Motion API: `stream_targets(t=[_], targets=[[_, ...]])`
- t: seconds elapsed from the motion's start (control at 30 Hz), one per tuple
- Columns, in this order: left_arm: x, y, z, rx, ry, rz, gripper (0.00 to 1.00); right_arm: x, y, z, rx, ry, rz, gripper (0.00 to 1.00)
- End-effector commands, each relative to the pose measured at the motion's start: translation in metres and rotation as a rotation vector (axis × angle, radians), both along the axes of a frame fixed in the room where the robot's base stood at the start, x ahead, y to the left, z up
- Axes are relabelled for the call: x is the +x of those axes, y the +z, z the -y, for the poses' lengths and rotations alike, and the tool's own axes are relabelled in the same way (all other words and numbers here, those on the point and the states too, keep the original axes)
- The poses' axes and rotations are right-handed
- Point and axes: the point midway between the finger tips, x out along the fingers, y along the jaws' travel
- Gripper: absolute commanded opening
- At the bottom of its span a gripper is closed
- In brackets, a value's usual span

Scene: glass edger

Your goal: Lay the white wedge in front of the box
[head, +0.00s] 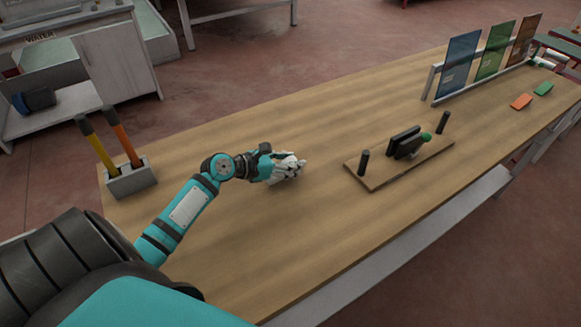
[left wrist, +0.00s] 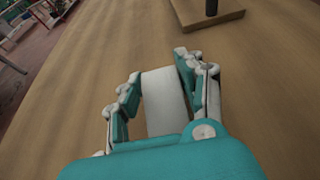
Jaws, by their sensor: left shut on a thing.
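My left gripper (head: 290,166) reaches over the middle of the wooden table in the head view. In the left wrist view its fingers (left wrist: 158,88) are shut on the white wedge (left wrist: 165,103), which shows as a plain white face between them. In the head view the wedge cannot be told apart from the pale fingers. The height of the wedge over the table is hard to tell. A grey box-like holder (head: 131,180) with a yellow and an orange handle stands at the table's left end, apart from the gripper. My right gripper is not in view.
A wooden board (head: 372,180) with black posts and a dark clamp lies right of the gripper; its corner shows in the left wrist view (left wrist: 190,18). Coloured panels (head: 495,50) stand at the far right, near orange (head: 521,101) and green (head: 543,89) pieces. The table between is clear.

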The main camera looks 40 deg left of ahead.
Motion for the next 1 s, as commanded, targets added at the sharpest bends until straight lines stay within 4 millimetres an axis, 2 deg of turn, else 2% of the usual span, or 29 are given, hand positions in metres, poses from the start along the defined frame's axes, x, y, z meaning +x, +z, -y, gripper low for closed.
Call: stream_targets(t=[0.03,0.13,0.53,0.57,0.7,1.0], targets=[[0.0,-0.01,0.0,-0.003,0.002,-0.003,0.04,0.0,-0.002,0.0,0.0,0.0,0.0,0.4],[0.0,-0.019,0.0,-0.001,0.002,-0.001,0.04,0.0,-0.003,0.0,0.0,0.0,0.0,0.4],[-0.001,-0.024,0.0,-0.002,0.002,0.0,0.04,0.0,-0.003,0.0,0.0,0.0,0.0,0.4],[-0.001,-0.024,0.0,-0.001,0.002,-0.001,0.42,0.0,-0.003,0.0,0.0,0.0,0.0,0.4],[-0.001,-0.023,0.0,0.0,0.001,0.0,0.6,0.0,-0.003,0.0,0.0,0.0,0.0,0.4],[-0.001,-0.021,0.0,0.001,0.001,0.0,0.61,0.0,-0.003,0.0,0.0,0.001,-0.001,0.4]])
